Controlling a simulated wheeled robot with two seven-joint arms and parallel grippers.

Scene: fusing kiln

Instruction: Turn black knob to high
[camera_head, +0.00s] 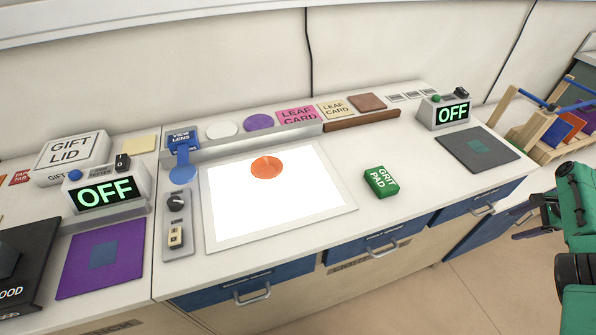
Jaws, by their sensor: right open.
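A round black knob (175,201) sits on the upper part of a narrow grey control plate (174,240), left of the bright white light panel (285,205). A small light mark shows on the knob; which setting it points to is too small to read. A pale rocker switch (175,237) is below the knob on the same plate. My right gripper (531,220) is at the right edge, beyond the counter's front right side and far from the knob. It is open and empty. My left gripper is out of view.
An orange disc (266,167) lies on the light panel. A green grit pad (381,182) sits to its right. Boxes reading OFF stand at left (105,192) and back right (452,111). A blue view lens (183,150) stands above the knob. A wooden rack (541,125) is at far right.

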